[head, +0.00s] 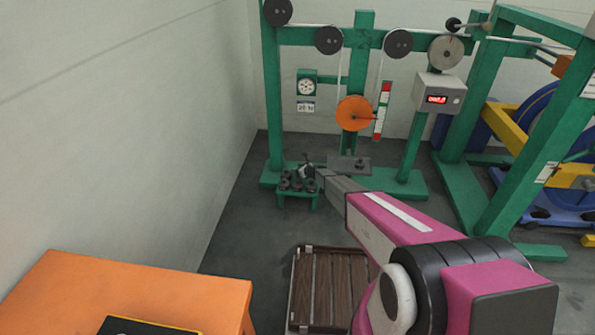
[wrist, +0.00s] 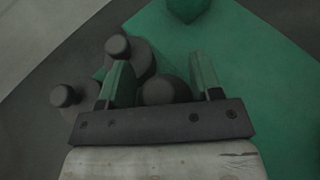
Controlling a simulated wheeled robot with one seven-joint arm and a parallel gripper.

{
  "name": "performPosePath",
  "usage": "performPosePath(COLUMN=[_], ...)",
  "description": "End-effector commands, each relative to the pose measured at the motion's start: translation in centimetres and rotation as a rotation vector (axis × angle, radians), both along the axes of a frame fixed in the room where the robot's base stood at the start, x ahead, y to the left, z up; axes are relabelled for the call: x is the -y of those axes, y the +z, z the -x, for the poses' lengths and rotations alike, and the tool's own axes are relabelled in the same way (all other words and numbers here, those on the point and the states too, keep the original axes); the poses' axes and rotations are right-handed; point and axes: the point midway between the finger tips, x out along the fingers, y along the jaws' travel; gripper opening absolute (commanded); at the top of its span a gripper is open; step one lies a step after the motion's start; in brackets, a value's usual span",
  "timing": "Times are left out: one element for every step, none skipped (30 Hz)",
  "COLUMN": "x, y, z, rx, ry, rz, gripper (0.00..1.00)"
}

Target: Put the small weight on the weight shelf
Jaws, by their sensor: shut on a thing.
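The weight shelf (head: 298,193) is a low green stand at the foot of the green frame, with several dark weights on it. My gripper (head: 307,172) is over this shelf, small and partly hidden in the head view. In the wrist view its two fingers stand on either side of a dark rounded weight (wrist: 165,90), the small weight, which it is shut on. The weight's lower part is hidden by the gripper body. Two other dark knobbed weights (wrist: 125,50) are just left of the fingers. I cannot tell whether the held weight touches the shelf.
Green frame posts (head: 271,110) rise behind, with an orange wheel (head: 354,113). A wooden pallet (head: 325,280) lies on the floor nearer me; an orange table (head: 140,290) stands at left.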

Motion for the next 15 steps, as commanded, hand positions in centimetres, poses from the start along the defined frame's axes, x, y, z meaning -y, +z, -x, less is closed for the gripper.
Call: performPosePath(x=[0.0, 0.0, 0.0, -0.01, 0.0, -0.01, 0.0, -0.01, -0.01, -0.01, -0.01, -0.01, -0.01, -0.01, -0.01], y=[0.09, 0.09, 0.09, 0.07, 0.06, 0.03, 0.01, -0.04, -0.12, -0.18, -0.25, -0.35, -0.43, -0.51, -0.6], z=[0.0, 0.0, 0.0, -0.01, 0.0, -0.01, -0.02, -0.02, -0.02, -0.02, -0.02, -0.03, -0.03, -0.03, -0.02], rx=[0.001, 0.001, 0.001, 0.001, 0.001, 0.001, 0.001, 0.001, 0.0, 0.0, 0.0, 0.0, 0.0, 0.0, 0.0], ry=[0.0, 0.0, 0.0, 0.0, 0.0, 0.0, 0.0, 0.0, 0.0, 0.0, 0.0, 0.0, 0.0, 0.0, 0.0], rz=[-0.001, -0.001, -0.001, -0.001, -0.001, -0.001, -0.001, -0.001, -0.001, -0.001, -0.001, -0.001, -0.001, -0.001, -0.001], gripper=[0.18, 0.18, 0.18, 0.18, 0.18, 0.18, 0.18, 0.18, 0.18, 0.18, 0.18, 0.18, 0.18, 0.18, 0.18])
